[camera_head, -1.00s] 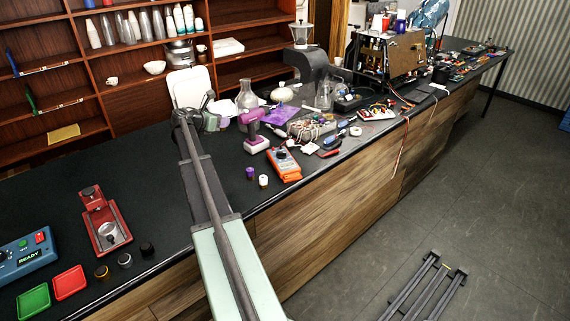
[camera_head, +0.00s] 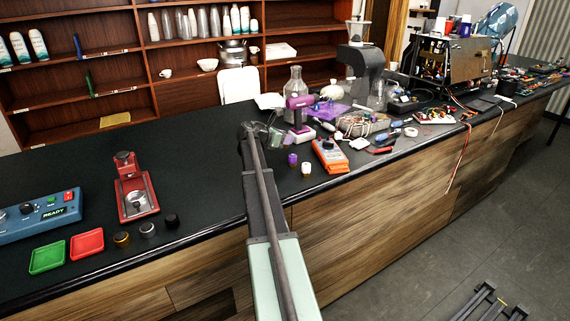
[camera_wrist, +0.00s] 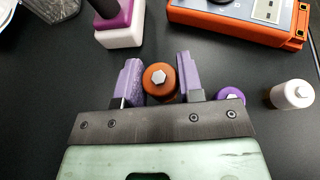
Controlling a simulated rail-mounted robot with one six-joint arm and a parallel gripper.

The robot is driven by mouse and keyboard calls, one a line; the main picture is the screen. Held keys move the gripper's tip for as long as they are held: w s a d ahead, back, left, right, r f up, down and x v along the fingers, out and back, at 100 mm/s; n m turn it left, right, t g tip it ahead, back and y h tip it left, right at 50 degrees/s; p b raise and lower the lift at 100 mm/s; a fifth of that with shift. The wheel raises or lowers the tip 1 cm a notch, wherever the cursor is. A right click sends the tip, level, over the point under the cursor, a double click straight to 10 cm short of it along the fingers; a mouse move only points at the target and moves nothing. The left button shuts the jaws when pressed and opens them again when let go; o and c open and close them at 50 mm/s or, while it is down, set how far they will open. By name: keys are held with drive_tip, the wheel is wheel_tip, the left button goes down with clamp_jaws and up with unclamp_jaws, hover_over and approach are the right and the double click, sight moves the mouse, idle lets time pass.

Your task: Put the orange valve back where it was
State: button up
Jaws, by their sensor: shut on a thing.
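The orange valve (camera_wrist: 160,91) is a short round orange-brown piece with a silver hex nut on its face. In the wrist view it sits between the two purple fingers of my gripper (camera_wrist: 160,77), which is shut on it. In the head view my gripper (camera_head: 265,130) is small at the far end of my arm, over the black counter. The valve cannot be made out there. The wrist view does not show clearly whether the valve touches the counter.
A purple knob (camera_wrist: 231,97) and a white knob (camera_wrist: 291,95) stand right of my gripper. An orange meter (camera_head: 330,156) and a purple-and-white tool (camera_head: 300,115) are close by. A red stand (camera_head: 135,188), a blue READY box (camera_head: 40,217) and a brewer (camera_head: 450,65) are farther off. Bare counter lies left of my arm.

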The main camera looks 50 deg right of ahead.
sight(285, 146)
wheel_tip(285, 146, down, 5)
drive_tip(key=b, duration=0.4)
drive_tip(key=shift+r, duration=0.5)
drive_tip(key=shift+f, duration=0.2)
drive_tip(key=o, duration=1.1)
drive_tip(key=shift+c, duration=0.2)
drive_tip(key=shift+r, duration=0.2)
drive_tip(key=p+v, duration=0.5)
drive_tip(key=v, duration=0.6)
drive_tip(key=shift+a+r, duration=0.2)
drive_tip(key=shift+a, duration=0.1)
drive_tip(key=shift+w+a, duration=0.15)
drive_tip(key=shift+a, duration=0.05)
